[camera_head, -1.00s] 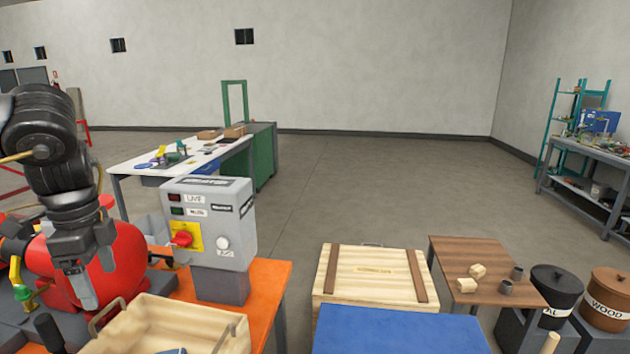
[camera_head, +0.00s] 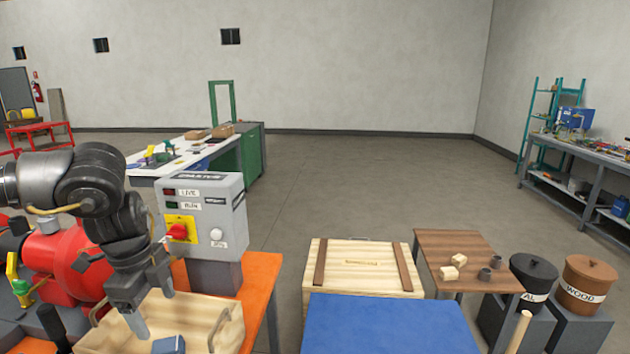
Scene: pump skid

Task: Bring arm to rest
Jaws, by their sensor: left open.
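My left arm (camera_head: 95,185) comes in from the left edge and bends down at its wrist. My left gripper (camera_head: 152,313) points down over the light wooden tray (camera_head: 205,315) on the orange bench. Its jaws are open, with nothing seen between them. A small blue block (camera_head: 168,345) lies in the tray, cut off by the lower edge. The grey control box (camera_head: 212,225) with a red switch (camera_head: 178,231) stands upright behind the tray, right of the gripper. My right gripper is out of view.
The red pump (camera_head: 75,262) is partly hidden behind my left arm. A blue surface (camera_head: 390,325) and a wooden crate (camera_head: 365,268) are right of the orange bench (camera_head: 262,268). A brown table (camera_head: 440,245) with small pieces and two lidded bins (camera_head: 583,285) stand farther right.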

